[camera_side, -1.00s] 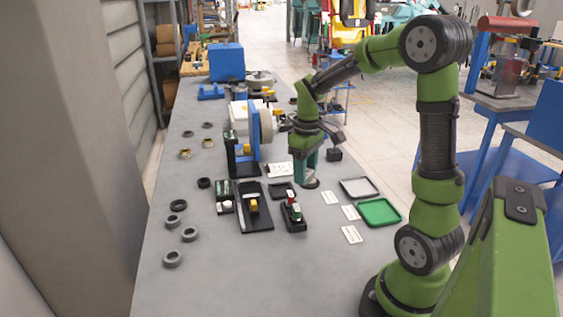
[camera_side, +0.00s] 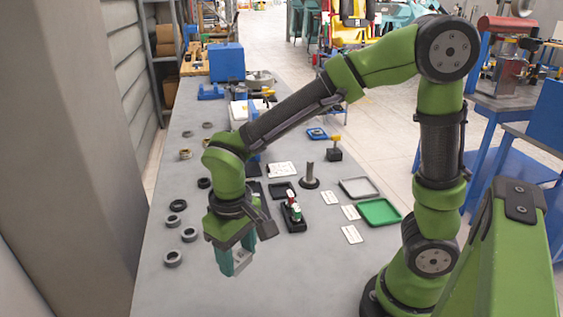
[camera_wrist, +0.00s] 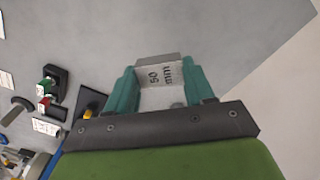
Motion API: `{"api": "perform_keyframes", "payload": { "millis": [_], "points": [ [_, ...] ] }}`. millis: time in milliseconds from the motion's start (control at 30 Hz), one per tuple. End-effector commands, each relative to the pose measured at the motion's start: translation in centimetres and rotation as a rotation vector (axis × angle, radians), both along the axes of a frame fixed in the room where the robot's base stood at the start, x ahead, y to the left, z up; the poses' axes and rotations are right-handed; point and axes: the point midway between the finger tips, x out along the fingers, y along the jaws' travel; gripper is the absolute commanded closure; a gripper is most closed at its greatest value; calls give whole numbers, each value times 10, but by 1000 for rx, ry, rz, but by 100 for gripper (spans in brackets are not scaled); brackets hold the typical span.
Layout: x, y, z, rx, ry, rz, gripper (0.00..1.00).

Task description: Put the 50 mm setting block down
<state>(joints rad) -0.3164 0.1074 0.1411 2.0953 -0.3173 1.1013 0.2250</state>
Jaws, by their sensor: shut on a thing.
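The 50 mm setting block (camera_wrist: 160,77) is a light grey block with "50 mm" marked on its face. In the wrist view it sits between the two teal fingers of my gripper (camera_wrist: 160,92), which is shut on it. In the side view my gripper (camera_side: 236,266) points down over the near part of the grey table (camera_side: 200,294), with the block (camera_side: 242,262) partly hidden between the fingers. I cannot tell exactly how far the block is from the table top.
Several grey and dark rings (camera_side: 172,258) lie along the left side. A dark post on a round base (camera_side: 309,175), a small black fixture (camera_side: 293,217), a green tray (camera_side: 379,212) and white cards (camera_side: 351,234) stand farther right. The near table is bare.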

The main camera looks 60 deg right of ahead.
Motion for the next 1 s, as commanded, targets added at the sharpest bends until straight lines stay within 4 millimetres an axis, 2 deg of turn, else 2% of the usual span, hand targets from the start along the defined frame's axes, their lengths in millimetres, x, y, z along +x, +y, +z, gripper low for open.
{"api": "perform_keyframes", "payload": {
  "millis": [100, 300, 500, 600, 800, 1000],
  "points": [
    [-25, 21, -17, -1, 1, -141, 88],
    [-48, 34, -36, -1, 0, -425, 88],
    [-49, 35, -43, 1, -1, -655, 88],
    [-48, 35, -46, 0, 0, -710, 88],
    [-48, 35, -76, -3, 2, -733, 88],
    [-48, 34, -97, -3, 2, -732, 88]
  ]
}}
